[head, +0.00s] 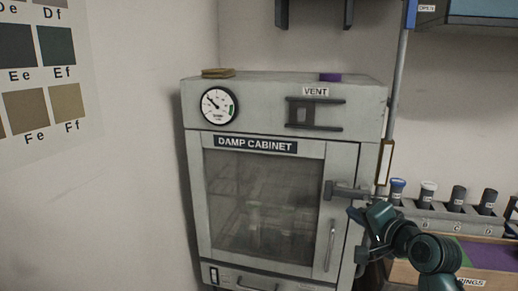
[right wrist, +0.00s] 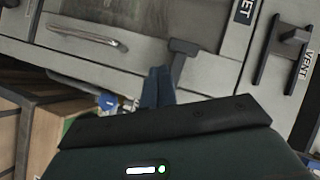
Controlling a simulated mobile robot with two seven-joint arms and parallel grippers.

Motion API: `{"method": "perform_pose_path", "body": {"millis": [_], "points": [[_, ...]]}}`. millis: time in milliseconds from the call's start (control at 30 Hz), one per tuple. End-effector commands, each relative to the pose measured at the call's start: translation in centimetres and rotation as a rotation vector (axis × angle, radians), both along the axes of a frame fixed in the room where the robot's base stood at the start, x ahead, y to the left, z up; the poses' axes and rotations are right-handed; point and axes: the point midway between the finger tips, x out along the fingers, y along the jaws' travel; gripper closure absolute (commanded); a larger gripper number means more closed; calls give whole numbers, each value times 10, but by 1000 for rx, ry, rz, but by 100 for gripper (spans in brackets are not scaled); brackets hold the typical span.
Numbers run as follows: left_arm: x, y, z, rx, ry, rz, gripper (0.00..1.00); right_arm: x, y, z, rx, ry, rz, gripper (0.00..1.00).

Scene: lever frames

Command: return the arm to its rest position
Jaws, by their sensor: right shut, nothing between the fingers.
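My right arm comes in from the lower right in the head view. Its gripper (head: 354,213) is in front of the right edge of the damp cabinet (head: 193,170), just below the grey latch lever (head: 345,190). In the right wrist view the gripper's dark blue fingers (right wrist: 158,86) are together with nothing between them. The latch lever (right wrist: 181,58) appears just beyond the fingertips; I cannot tell whether they touch it. The lever's arm lies about level across the door edge in the head view. The glass door looks closed. My left gripper is not in view.
The door has a vertical handle (head: 330,246). A dial gauge (head: 219,105) and a vent slider (head: 314,114) are above it. At the right stand several capped jars (head: 428,190) in a rack, near a wooden box with purple lining (head: 490,254). A wall is close at the left.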

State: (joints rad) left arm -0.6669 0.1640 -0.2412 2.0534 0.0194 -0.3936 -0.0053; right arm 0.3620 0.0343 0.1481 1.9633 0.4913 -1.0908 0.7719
Motion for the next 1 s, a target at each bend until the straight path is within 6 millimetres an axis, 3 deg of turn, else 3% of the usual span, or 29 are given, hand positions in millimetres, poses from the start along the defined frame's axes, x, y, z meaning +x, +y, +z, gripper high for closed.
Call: {"method": "perform_pose_path", "body": {"millis": [33, 200, 300, 433, 600, 700, 1000], "points": [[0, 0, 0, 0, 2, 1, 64, -13, 3, -41, -98, 27, 0, 100], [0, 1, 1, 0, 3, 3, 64, -68, 17, -149, -434, 62, 59, 100], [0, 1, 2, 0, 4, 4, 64, -113, 29, -202, -621, 70, 134, 100], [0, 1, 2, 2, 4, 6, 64, -180, 50, -254, -829, 61, 259, 100], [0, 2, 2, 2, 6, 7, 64, -249, 72, -288, -999, 22, 398, 100], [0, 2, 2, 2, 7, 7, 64, -271, 80, -295, -1047, 4, 445, 100], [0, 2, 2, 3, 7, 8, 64, -281, 84, -298, -1067, -6, 464, 100]]}}
